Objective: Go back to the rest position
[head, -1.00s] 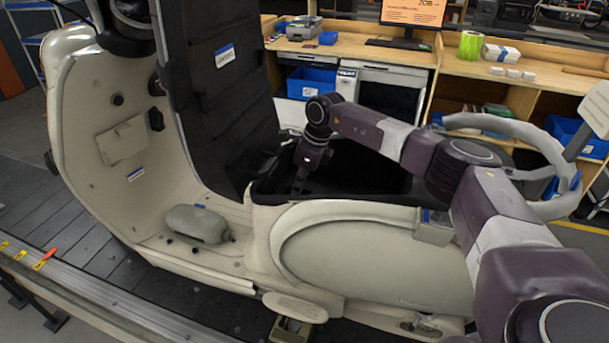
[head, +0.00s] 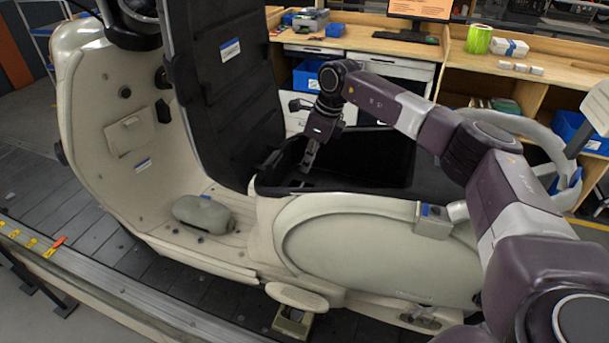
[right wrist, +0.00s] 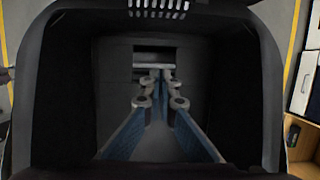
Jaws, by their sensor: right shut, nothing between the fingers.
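My right gripper (head: 307,163) is shut and empty. It points down over the open under-seat compartment of the cream scooter (head: 370,250), near the compartment's front end. In the right wrist view my right gripper (right wrist: 153,78) shows its fingers together in front of the dark compartment (right wrist: 70,100), with nothing between them. The compartment looks empty from above, though its bottom is dark. My left gripper is not in view.
The raised black seat (head: 228,100) stands just left of my gripper. A grey rounded object (head: 203,213) lies on the scooter's footboard. A wooden workbench (head: 350,44) with blue bins stands behind. The scooter stands on the dark slat conveyor (head: 85,235).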

